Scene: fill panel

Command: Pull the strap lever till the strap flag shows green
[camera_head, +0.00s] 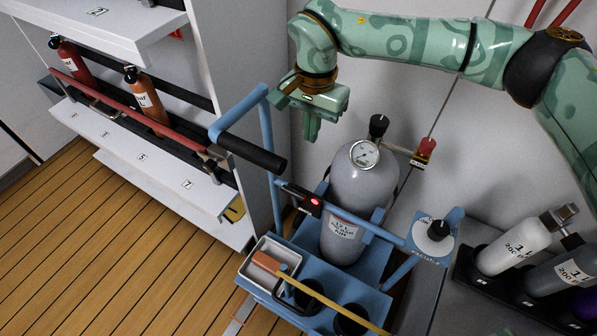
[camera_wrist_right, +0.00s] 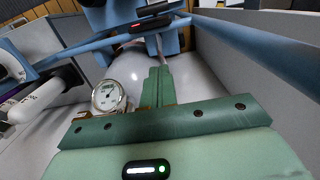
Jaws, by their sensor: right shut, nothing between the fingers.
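A grey cylinder (camera_head: 360,190) stands upright in a blue trolley (camera_head: 375,262), with a round gauge (camera_head: 364,154) on its shoulder. A blue strap bar crosses its front. I cannot tell the strap lever apart from this unit. The unit also shows at the top of the right wrist view (camera_wrist_right: 152,22). My right gripper (camera_head: 311,132) is shut and empty, above and left of the cylinder, apart from the unit. My left gripper is not in view.
The trolley's black-gripped handle (camera_head: 252,152) rises left of the cylinder. A grey tray (camera_head: 255,284) with an orange block is at the trolley's front. A shelf rack (camera_head: 150,175) with small cylinders stands left. A rack of white and grey bottles (camera_head: 515,245) is right. Wooden floor is clear lower left.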

